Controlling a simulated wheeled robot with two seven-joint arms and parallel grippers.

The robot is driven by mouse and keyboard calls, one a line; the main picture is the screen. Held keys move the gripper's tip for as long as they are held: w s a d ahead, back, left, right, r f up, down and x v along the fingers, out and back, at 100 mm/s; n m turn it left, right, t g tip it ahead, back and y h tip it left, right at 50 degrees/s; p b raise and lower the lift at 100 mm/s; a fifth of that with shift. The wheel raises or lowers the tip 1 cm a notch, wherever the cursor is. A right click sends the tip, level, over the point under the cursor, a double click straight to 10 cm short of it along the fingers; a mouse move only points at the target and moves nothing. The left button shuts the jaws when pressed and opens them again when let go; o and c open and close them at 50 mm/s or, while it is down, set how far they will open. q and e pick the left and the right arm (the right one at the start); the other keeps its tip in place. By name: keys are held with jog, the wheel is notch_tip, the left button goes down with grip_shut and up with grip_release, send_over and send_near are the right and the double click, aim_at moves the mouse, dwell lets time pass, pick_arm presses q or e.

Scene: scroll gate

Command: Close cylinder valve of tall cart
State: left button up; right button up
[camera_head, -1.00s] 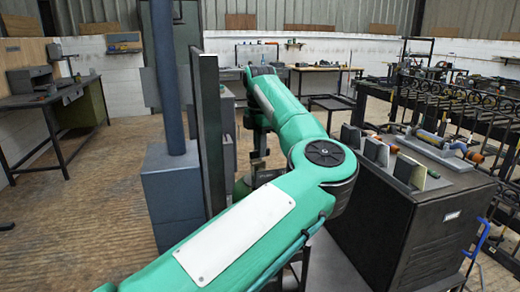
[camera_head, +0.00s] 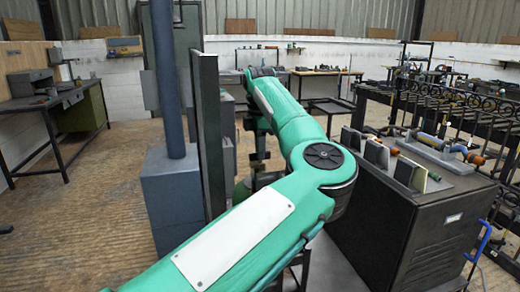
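My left arm, green with a white plate, comes in from the bottom left, bends at its elbow and reaches away past a tall dark upright panel (camera_head: 208,135). My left gripper (camera_head: 257,163) is small and dark at the far end, partly hidden behind the arm; its fingers are too unclear to tell open from shut. Green and grey parts (camera_head: 242,190) show between the panel and the arm; I cannot tell whether they belong to the tall cart or a cylinder. No cylinder valve can be made out. My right gripper is not in view.
A blue-grey post (camera_head: 168,80) on a box base (camera_head: 172,195) stands left of the panel. A dark cabinet (camera_head: 415,225) with upright plates and a pipe fitting on top is close on the right. A workbench (camera_head: 45,100) stands far left.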

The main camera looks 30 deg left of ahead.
pick_arm(q)
jog(key=o, duration=0.3)
jog(key=shift+o, duration=0.2)
jog(key=shift+r, duration=0.1)
notch_tip(320, 180, up, 14)
jog(key=shift+p, duration=0.35)
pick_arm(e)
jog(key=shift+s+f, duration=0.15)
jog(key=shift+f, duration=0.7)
pick_arm(q)
jog(key=shift+f, duration=0.2)
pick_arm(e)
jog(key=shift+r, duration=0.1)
pick_arm(q)
jog(key=shift+r, duration=0.1)
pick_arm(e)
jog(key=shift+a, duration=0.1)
